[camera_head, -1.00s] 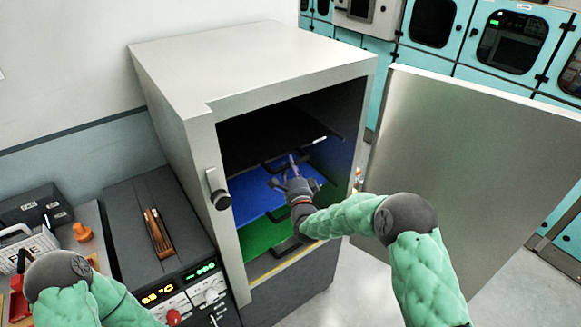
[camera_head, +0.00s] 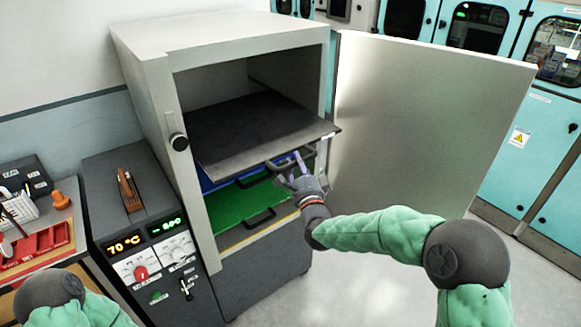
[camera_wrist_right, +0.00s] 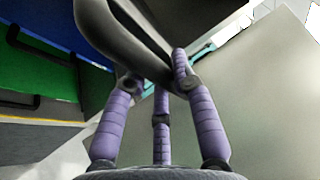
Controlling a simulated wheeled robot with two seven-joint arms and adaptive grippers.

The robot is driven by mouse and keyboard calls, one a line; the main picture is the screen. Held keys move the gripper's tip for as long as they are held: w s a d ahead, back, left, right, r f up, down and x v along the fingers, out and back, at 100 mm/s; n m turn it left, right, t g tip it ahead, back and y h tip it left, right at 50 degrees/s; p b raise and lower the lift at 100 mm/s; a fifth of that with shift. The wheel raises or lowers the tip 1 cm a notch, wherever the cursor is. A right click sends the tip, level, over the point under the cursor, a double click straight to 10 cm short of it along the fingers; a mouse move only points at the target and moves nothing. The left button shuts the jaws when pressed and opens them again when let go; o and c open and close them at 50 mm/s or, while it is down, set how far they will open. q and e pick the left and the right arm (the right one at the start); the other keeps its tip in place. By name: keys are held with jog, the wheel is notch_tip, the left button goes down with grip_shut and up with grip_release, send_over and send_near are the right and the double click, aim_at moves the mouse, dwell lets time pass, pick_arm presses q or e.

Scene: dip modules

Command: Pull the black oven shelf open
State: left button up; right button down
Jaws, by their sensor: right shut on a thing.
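The black oven shelf (camera_head: 250,125) sticks out through the open front of the grey oven (camera_head: 150,70), above a blue shelf (camera_head: 208,181) and a green shelf (camera_head: 228,206). My right gripper (camera_head: 295,165) is at the black shelf's front edge, shut on its dark handle (camera_head: 289,160). In the right wrist view the purple fingers of the gripper (camera_wrist_right: 160,85) close around the curved black handle (camera_wrist_right: 125,35). Of my left arm only a green and grey part shows at the lower left; its gripper is not in view.
The oven door (camera_head: 420,120) stands wide open on the right. A control unit (camera_head: 150,240) showing 70 °C stands left of the oven. A red tray (camera_head: 38,245) lies on the bench at far left. The floor in front is clear.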

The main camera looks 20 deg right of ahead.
jog(key=shift+s+d+f+b, duration=0.1)
jog(key=shift+s+d+b, duration=0.15)
jog(key=shift+s, duration=0.5)
jog(key=shift+s+d+r+b, duration=0.15)
jog(key=shift+s+d, duration=0.15)
jog(key=shift+s, duration=0.5)
jog(key=shift+s+d+f+b, duration=0.15)
jog(key=shift+s+d+b, duration=0.1)
jog(key=shift+s, duration=0.5)
jog(key=c, duration=1)
grip_release()
jog(key=s+f, duration=0.2)
jog(key=s, duration=0.9)
jog(key=shift+s+a, duration=0.3)
jog(key=shift+s, duration=0.05)
